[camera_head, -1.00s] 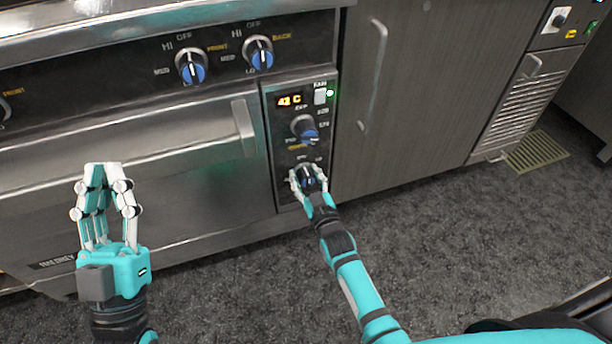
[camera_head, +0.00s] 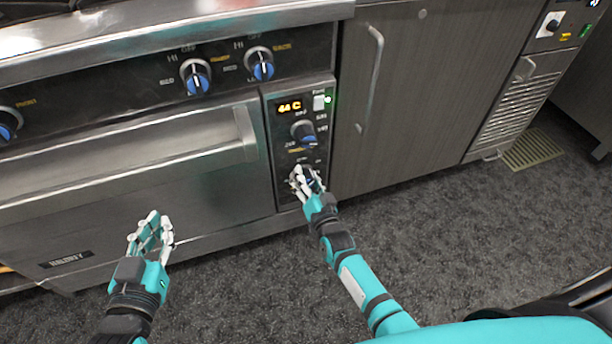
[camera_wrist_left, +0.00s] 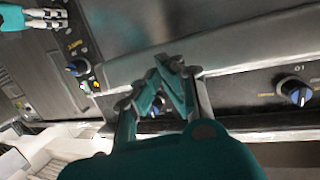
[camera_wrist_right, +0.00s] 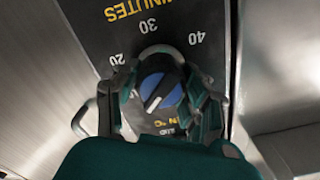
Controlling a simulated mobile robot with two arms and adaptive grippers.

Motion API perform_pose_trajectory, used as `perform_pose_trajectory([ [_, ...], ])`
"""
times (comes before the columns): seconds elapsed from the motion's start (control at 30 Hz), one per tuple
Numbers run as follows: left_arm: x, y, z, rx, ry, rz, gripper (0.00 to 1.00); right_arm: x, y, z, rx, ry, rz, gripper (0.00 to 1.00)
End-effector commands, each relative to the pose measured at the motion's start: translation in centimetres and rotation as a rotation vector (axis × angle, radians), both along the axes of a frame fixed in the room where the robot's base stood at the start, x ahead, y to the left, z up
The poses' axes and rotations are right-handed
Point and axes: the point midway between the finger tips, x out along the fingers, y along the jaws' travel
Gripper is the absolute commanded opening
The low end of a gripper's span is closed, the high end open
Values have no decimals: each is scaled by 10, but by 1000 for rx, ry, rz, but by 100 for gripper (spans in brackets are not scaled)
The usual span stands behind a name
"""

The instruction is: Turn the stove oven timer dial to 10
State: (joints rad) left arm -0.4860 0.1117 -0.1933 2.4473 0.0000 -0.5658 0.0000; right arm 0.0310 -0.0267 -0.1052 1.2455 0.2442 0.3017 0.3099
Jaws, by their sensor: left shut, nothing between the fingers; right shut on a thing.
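The oven timer dial (camera_head: 310,173) is the lower knob on the stove's control panel (camera_head: 284,183). In the right wrist view it is a dark knob with a blue face (camera_wrist_right: 160,90) and a white pointer line slanting from lower left to upper right. The marks 20, 30, 40 and MINUTES show around and above it. My right gripper (camera_head: 304,176) is shut on the dial, a finger on each side; its fingers also show in the right wrist view (camera_wrist_right: 160,100). My left gripper (camera_head: 153,222) is shut and empty in front of the oven door.
The oven door handle (camera_head: 245,134) juts out to the left. A cabinet with a bar handle (camera_head: 374,75) stands at right. The floor in front is clear.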

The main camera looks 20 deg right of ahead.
Motion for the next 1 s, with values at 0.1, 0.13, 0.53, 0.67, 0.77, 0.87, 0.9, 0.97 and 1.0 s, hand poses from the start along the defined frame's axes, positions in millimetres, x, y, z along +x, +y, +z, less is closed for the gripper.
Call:
perform_pose_trajectory([
  [0.1, -2, 1, -5, 8, 28, 2, 0, 0, 0, 0, 76, 3, 1, 11],
  [0.13, -2, 2, -6, 9, 34, 2, 0, 0, 0, 0, 91, 4, 1, 11],
  [0.53, -4, 3, -11, 16, 64, 4, 0, 0, -1, -1, 212, 7, 0, 11],
  [0.67, -4, 3, -11, 17, 66, 5, 0, 0, -1, -1, 219, 7, 0, 11],
  [0.77, -4, 3, -11, 17, 66, 5, 0, 0, -1, -1, 220, 7, 0, 11],
  [0.87, -4, 3, -11, 17, 66, 5, 0, 0, -1, -1, 219, 7, 0, 11],
  [0.9, -4, 3, -11, 17, 65, 5, 0, 0, -1, -1, 219, 7, 0, 11],
  [0.97, -4, 3, -11, 17, 65, 5, 0, 0, -1, -1, 219, 7, 0, 11],
  [1.0, -4, 3, -11, 17, 65, 5, 0, 0, -1, -1, 219, 7, 0, 47],
])
